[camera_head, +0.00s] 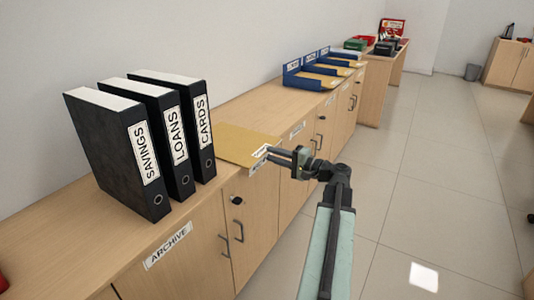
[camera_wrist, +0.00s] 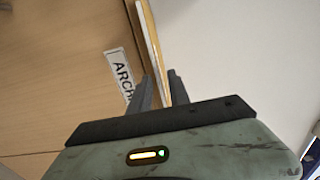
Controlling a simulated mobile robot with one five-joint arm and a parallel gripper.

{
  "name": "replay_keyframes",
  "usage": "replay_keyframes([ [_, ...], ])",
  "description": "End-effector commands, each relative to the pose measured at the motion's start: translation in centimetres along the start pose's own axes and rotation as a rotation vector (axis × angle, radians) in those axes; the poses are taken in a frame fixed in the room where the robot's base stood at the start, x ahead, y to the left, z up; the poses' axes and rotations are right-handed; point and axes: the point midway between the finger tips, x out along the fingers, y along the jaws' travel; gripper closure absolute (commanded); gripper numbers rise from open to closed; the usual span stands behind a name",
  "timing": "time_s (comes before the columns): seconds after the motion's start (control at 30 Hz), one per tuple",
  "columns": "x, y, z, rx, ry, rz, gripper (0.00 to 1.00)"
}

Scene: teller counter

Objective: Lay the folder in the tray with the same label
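A manila folder (camera_head: 238,143) lies flat on the counter, just right of the binders. A white label shows at its front corner, too small to read. My gripper (camera_head: 271,156) is at that front edge, with its two fingers apart. In the wrist view the folder's thin edge (camera_wrist: 151,40) runs between the fingers (camera_wrist: 161,88), which look open around it. Blue trays (camera_head: 291,77) stand in a row farther along the counter, with manila content in them. Their white labels are too small to read.
Three black binders, SAVINGS (camera_head: 118,160), LOANS (camera_head: 172,140) and CARDS (camera_head: 200,125), stand upright left of the folder. The counter (camera_head: 262,105) is bare between folder and trays. A wall runs behind. Beyond the trays, a table holds red and green items (camera_head: 357,44).

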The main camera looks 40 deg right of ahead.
Motion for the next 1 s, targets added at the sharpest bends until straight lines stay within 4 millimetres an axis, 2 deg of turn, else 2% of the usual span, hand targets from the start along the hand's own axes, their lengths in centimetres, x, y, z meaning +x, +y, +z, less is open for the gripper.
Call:
replay_keyframes([
  [0.2, 2.0, 0.0, -0.1, 0.000, 0.000, 0.000, 0.77],
  [0.53, 2.3, 0.0, -0.1, 0.000, 0.002, 0.000, 0.77],
  [0.7, 2.3, 0.0, -0.1, 0.000, 0.003, 0.000, 1.00],
  [1.0, 2.3, 0.0, -0.1, 0.000, 0.003, 0.000, 1.00],
])
